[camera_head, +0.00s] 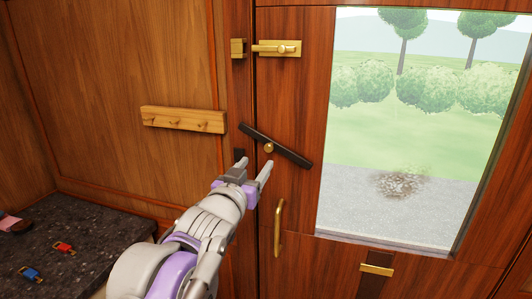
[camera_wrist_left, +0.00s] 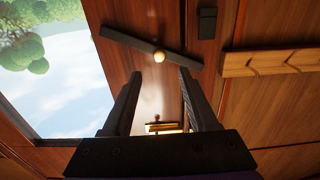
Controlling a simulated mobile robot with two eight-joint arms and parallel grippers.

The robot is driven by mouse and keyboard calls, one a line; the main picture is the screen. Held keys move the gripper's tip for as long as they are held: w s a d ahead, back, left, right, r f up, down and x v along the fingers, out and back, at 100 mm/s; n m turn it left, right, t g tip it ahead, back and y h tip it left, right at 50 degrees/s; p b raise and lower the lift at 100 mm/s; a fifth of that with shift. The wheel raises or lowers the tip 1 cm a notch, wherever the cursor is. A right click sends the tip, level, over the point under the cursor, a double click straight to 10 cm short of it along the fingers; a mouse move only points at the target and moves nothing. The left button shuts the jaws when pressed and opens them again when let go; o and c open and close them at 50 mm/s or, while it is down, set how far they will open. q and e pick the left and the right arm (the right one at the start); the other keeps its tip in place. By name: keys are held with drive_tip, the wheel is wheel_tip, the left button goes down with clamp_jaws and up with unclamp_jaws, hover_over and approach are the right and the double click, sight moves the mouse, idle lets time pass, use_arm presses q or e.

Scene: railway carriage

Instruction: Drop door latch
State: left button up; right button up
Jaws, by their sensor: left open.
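The door latch (camera_head: 290,151) is a dark bar on the wooden door, turning on a round brass pivot (camera_head: 268,148). It is tilted, with its left end higher and its right end lower. In the left wrist view the latch (camera_wrist_left: 128,42) crosses beyond the fingertips. My left gripper (camera_head: 255,167) is open and empty, just below the latch bar. In the wrist view its two fingers (camera_wrist_left: 160,75) point toward the pivot, with nothing between them. A small dark block (camera_head: 238,153), probably the catch, sits on the door post left of the latch. My right gripper is not in view.
A brass bolt (camera_head: 276,48) is above the latch and a brass handle (camera_head: 279,228) below it. A wooden hook rail (camera_head: 183,120) is on the left wall. A dark countertop (camera_head: 95,240) holds small red and blue items. The window (camera_head: 415,150) is right of the latch.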

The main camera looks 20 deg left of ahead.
sight(268, 149)
use_arm(q)
drive_tip(key=w, duration=0.8)
drive_tip(key=shift+w+d+p, duration=0.2)
drive_tip(key=shift+p, duration=0.1)
clamp_jaws()
idle(1.0)
